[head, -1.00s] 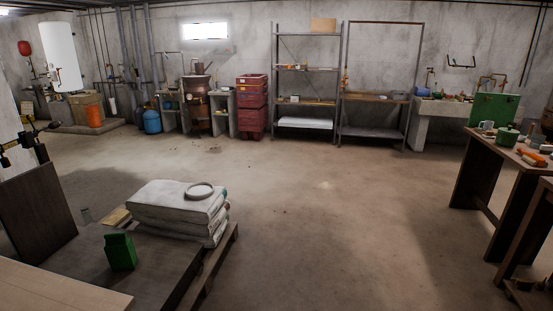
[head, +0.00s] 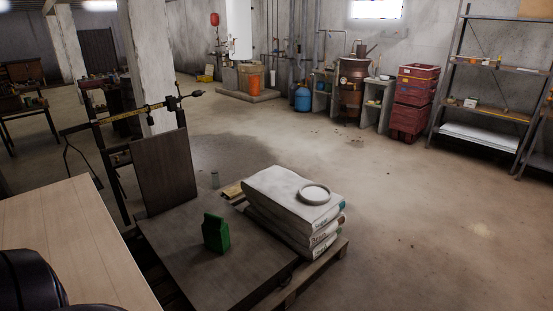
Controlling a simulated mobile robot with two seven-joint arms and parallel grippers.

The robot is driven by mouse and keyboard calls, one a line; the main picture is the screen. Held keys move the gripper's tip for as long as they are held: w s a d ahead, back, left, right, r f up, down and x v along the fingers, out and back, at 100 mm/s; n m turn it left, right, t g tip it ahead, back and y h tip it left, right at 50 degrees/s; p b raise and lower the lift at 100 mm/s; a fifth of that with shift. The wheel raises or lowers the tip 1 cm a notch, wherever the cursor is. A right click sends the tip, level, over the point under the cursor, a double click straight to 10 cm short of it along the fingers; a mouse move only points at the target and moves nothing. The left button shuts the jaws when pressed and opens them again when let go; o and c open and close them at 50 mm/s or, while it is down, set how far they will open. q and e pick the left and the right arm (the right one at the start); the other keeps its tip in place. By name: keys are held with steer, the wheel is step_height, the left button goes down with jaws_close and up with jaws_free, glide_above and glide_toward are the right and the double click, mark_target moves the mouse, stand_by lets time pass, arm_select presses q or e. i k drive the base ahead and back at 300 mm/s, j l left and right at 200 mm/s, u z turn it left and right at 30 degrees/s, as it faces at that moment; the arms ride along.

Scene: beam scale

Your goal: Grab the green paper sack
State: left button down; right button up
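The green paper sack (head: 216,234) stands upright on the dark platform (head: 190,262) of the beam scale, near the lower middle of the head view. The scale's dark upright board (head: 165,172) rises behind and to the left of the sack, with the yellow-marked beam (head: 146,110) above it. Nothing touches the sack except the platform under it. A black rounded shape at the lower left corner looks like part of my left arm. Neither gripper shows in the head view.
White sacks (head: 283,190) lie stacked on a wooden pallet (head: 318,272) right of the green sack, with a round white dish (head: 314,194) on top. A light wooden tabletop (head: 75,235) fills the lower left. The floor (head: 420,220) to the right is open.

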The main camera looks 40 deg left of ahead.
mark_target(215, 233)
steer(key=i+u, duration=0.25)
steer(key=i, duration=0.4)
steer(key=i+l+u, duration=0.25)
steer(key=i, duration=0.35)
steer(key=i+u, duration=0.2)
steer(key=u, duration=0.2)
steer(key=i+u, duration=0.2)
steer(key=u, duration=0.25)
steer(key=i+l+u, duration=0.15)
steer(key=u, duration=0.25)
steer(key=i+u, duration=0.2)
steer(key=u, duration=0.2)
steer(key=i+l+u, duration=0.1)
steer(key=u, duration=0.35)
steer(key=i+l+u, duration=0.2)
steer(key=u, duration=0.2)
steer(key=i+l+u, duration=0.1)
steer(key=i+u, duration=0.15)
steer(key=i, duration=0.05)
